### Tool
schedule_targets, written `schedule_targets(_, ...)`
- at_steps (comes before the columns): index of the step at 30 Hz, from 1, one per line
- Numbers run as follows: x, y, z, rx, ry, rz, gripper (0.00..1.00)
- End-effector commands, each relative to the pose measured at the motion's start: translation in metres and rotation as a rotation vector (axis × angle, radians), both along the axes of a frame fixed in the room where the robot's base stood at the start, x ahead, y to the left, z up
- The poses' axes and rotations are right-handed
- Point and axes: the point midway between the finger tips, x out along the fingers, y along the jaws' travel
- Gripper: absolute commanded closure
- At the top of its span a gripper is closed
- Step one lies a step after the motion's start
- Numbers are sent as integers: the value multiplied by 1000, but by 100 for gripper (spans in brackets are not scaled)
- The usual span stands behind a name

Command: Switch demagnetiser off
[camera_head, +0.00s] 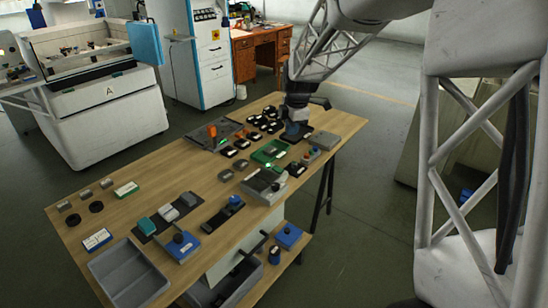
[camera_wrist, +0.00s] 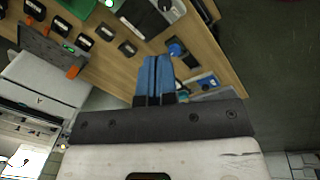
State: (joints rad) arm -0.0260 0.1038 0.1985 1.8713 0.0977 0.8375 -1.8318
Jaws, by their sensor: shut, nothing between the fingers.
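A grey box with a dark top plate (camera_head: 265,184), which looks like the demagnetiser, sits near the table's right-hand edge. A green light (camera_head: 268,165) glows at its far side. In the wrist view, part of the box (camera_wrist: 150,18) shows at the top edge, with the green light (camera_wrist: 109,3) beside it. I cannot make out the switch or its position. My gripper (camera_head: 292,133) is over the far end of the table, beyond the box and apart from it. In the wrist view its blue fingers (camera_wrist: 155,75) are together and empty.
Several dark blocks (camera_head: 241,164), a green tray (camera_head: 269,151) and a small grey box with a reddish button (camera_head: 312,153) stand near my gripper. A grey bin (camera_head: 128,272) and a blue-based device (camera_head: 180,247) are at the near end.

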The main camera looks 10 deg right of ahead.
Motion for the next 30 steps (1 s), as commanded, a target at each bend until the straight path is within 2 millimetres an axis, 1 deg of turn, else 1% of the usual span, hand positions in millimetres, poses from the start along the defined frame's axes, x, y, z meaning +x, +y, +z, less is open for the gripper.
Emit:
schedule_targets(1, 12, 2, -9, -3, 1, 42, 100)
schedule_targets(9, 71, 9, -53, -24, -5, 297, 100)
schedule_targets(12, 90, 12, -69, -30, -9, 385, 100)
schedule_targets(15, 106, 14, -83, -35, -12, 458, 100)
schedule_targets(18, 116, 16, -94, -39, -14, 511, 100)
schedule_targets(21, 122, 17, -99, -41, -17, 543, 100)
schedule_targets(30, 125, 17, -102, -42, -18, 558, 100)
